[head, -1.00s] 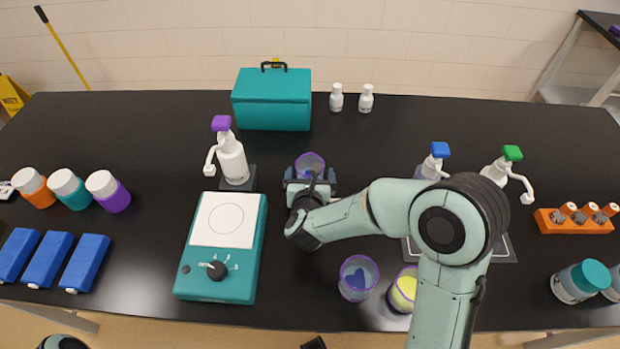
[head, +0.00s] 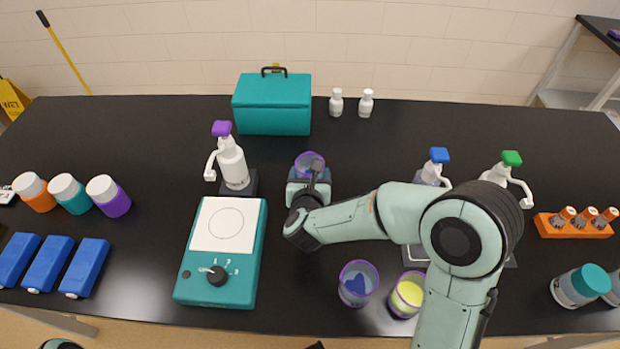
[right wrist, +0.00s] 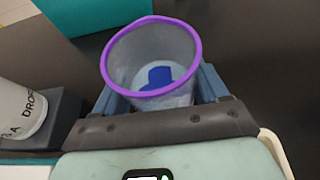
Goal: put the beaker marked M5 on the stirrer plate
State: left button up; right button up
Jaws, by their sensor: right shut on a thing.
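In the right wrist view the beaker (right wrist: 152,60) is upright between the fingers, with a blue shape inside. My right gripper is shut on it; no M5 marking is readable. The teal stirrer plate (head: 223,252) with its white top and ring is to the left and nearer, its top bare. Two more purple-rimmed beakers stand near the front: one with blue (head: 357,283), one with yellow (head: 407,294). My left gripper is not clearly in view.
A teal box (head: 272,104) is behind. Blue (head: 438,168) and green-topped (head: 505,175) dispensers are right. The table between the plate and my right gripper is clear.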

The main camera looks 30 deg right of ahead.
pick_arm(q)
jog(key=r+p, duration=0.1)
jog(key=w+r+p, duration=0.1)
jog(key=r+p, duration=0.1)
jog(key=shift+r, duration=0.1)
pick_arm(e)
notch_tip(320, 180, up, 18)
jog(key=shift+f, duration=0.15)
dwell(0.3)
